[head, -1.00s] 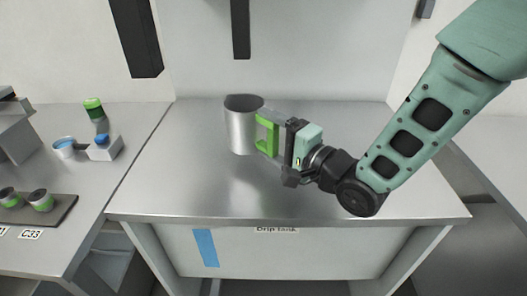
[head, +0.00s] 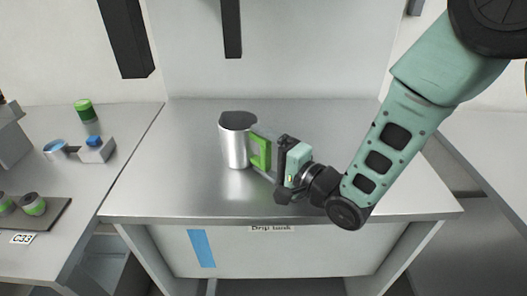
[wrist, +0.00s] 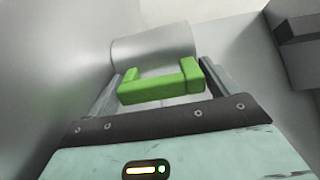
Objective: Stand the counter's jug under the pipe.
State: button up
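The jug (head: 235,148) is a grey metal cylinder with a green handle (head: 265,152) on its right side. It looks about upright over the steel counter (head: 340,150); I cannot tell whether its base touches. My gripper (head: 262,157) is at the handle from the right. In the wrist view the two fingers lie on either side of the green handle (wrist: 160,86), close against its ends, with the jug's wall (wrist: 155,45) beyond. Two dark square bars hang above the counter, one at left (head: 125,38) and one nearer the middle (head: 231,28); I cannot tell whether either is the pipe.
A "Drip tank" label (head: 272,228) and a blue strip (head: 202,248) are on the counter's front. The left bench holds a grey block with a blue top (head: 97,150), a green-topped item (head: 84,110) and a dark tray (head: 50,215) with small cups. The counter is otherwise clear.

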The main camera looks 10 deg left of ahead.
jog(key=shift+r, duration=0.25)
jog(key=b+v, duration=0.2)
jog(key=v, duration=0.8)
jog(key=shift+d+f, duration=0.15)
jog(key=shift+d, duration=0.2)
jog(key=shift+s+d, duration=0.45)
jog(key=shift+d, duration=0.15)
